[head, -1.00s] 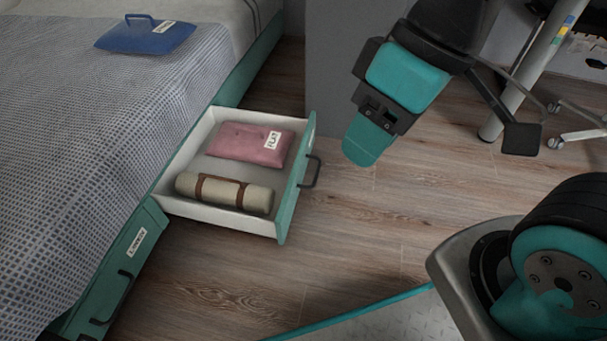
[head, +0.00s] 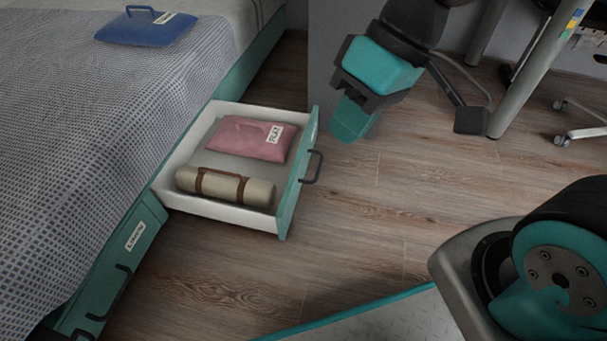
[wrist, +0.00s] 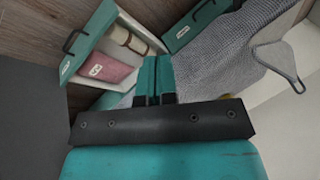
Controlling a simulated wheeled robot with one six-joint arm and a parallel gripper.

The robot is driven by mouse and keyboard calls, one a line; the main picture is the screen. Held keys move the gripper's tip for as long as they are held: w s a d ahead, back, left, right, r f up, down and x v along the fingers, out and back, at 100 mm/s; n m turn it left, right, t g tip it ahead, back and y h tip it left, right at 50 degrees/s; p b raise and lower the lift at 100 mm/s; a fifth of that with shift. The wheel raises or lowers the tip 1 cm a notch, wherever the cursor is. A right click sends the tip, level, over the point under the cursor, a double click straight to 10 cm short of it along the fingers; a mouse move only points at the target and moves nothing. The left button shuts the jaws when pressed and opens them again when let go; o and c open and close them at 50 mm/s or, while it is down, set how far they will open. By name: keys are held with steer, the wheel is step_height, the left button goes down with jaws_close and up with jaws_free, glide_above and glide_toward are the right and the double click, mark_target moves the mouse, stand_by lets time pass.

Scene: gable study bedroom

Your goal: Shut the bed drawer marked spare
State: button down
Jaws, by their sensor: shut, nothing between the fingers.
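An open drawer (head: 290,190) with a teal front, a dark bar handle (head: 312,167) and a white inside stands out from under the bed. The label on its front is too oblique to read in the head view; it also shows in the wrist view (wrist: 85,45). A pink labelled pouch (head: 245,138) and a rolled beige bundle with brown straps (head: 225,186) lie in it. My gripper (head: 352,120) is shut and empty, to the right of the drawer front and apart from it. In the wrist view the closed fingers (wrist: 154,78) point towards the drawer and bed.
The bed (head: 90,130) has a checked cover and a blue labelled pouch (head: 146,27) on top. A second labelled drawer (head: 125,262) nearer me looks shut. A grey panel (head: 345,45) stands behind my gripper. Desk legs (head: 525,75) stand at the right. Floor (head: 370,220) before the drawer is clear.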

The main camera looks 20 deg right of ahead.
steer(key=w+d+f+m+y+b, duration=0.1)
steer(key=w+d+f+m+y, duration=0.1)
steer(key=w+f, duration=0.55)
steer(key=w+d+f+m+y, duration=0.2)
steer(key=w+f, duration=0.5)
steer(key=f, duration=0.1)
steer(key=w+d+f+m+t+y, duration=0.1)
steer(key=w+d+f+m+t, duration=0.1)
steer(key=f, duration=0.4)
steer(key=w+d+f+m+t, duration=0.1)
steer(key=d+f+m, duration=0.1)
steer(key=f, duration=0.4)
steer(key=m+t+b, duration=0.1)
steer(key=m+t, duration=0.2)
steer(key=m, duration=0.1)
glide_toward(294, 182)
steer(key=b+x, duration=0.4)
steer(key=b, duration=0.1)
steer(key=f+b+x, duration=0.1)
steer(key=b+x, duration=0.1)
steer(key=b, duration=0.1)
steer(key=shift+s+d+f, duration=0.15)
steer(key=shift+w+a+r+b, duration=0.25)
steer(key=shift+w+a+b, duration=0.1)
steer(key=shift+a, duration=0.15)
